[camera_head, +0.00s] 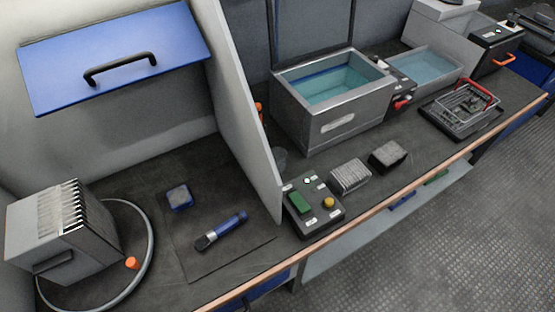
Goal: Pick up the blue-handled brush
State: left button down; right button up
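The blue-handled brush (221,232) lies on a dark mat (215,262) on the bench, left of the grey partition. Its blue handle points to the upper right and its dark bristle end to the lower left. Nothing touches it. Neither of my grippers shows in the head view.
A small blue block (180,197) lies behind the brush. A blue cabinet door (115,55) hangs above.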

aim_at(200, 243)
jog(key=u, duration=0.45)
jog(key=l+u, duration=0.5)
jog(key=k+l+u, duration=0.15)
jog(key=l+u, duration=0.35)
jog(key=l, duration=0.1)
